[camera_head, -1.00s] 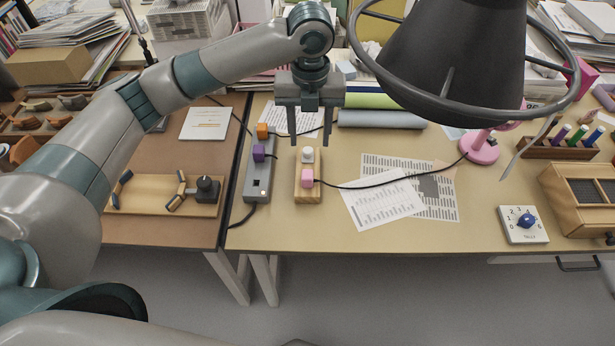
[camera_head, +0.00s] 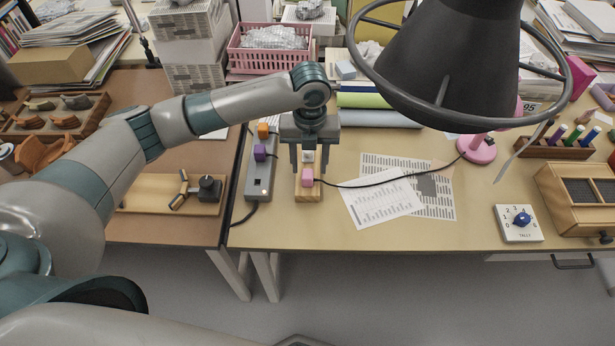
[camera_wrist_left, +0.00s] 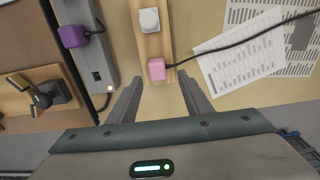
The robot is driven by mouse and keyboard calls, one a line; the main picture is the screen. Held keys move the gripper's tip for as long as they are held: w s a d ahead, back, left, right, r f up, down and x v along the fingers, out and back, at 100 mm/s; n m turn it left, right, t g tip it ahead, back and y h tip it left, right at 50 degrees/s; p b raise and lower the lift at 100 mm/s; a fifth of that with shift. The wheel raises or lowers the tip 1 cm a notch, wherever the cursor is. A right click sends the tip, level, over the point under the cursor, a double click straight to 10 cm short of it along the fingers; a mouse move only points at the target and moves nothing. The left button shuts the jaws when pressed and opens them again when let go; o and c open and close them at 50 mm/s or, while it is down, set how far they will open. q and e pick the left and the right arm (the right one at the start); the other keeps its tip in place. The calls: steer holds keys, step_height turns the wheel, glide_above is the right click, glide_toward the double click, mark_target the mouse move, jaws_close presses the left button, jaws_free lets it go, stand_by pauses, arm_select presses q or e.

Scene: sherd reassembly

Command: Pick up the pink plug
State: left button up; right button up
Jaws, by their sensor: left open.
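The pink plug (camera_head: 307,177) sits at the near end of a small wooden block (camera_head: 307,196), with a black cable running from it to the right. My left gripper (camera_head: 307,168) is open and points down over the block. In the left wrist view, the pink plug (camera_wrist_left: 156,69) lies just beyond the open fingertips (camera_wrist_left: 157,82), roughly centred between them, and nothing is held. The white knob (camera_wrist_left: 149,20) is farther off. My right gripper does not show.
A grey power strip (camera_head: 259,178) with a purple plug (camera_head: 260,152) and an orange plug (camera_head: 263,130) stands just left of the block. Printed sheets (camera_head: 382,203) lie under the cable to the right. A large dark lamp shade (camera_head: 450,60) hangs at upper right.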

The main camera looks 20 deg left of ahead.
mark_target(307, 173)
arm_select(q)
steer(key=shift+f, duration=0.15)
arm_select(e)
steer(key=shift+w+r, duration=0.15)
arm_select(q)
steer(key=shift+f, duration=0.25)
steer(key=f, duration=0.1)
steer(key=f+p, duration=0.2)
steer(key=shift+w+a+f, duration=0.1)
steer(key=shift+a+f, duration=0.2)
steer(key=shift+f, duration=0.4)
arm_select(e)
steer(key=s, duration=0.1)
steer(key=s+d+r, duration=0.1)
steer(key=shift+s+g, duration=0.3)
arm_select(q)
steer(key=shift+c, duration=0.3)
steer(key=c, duration=1.1)
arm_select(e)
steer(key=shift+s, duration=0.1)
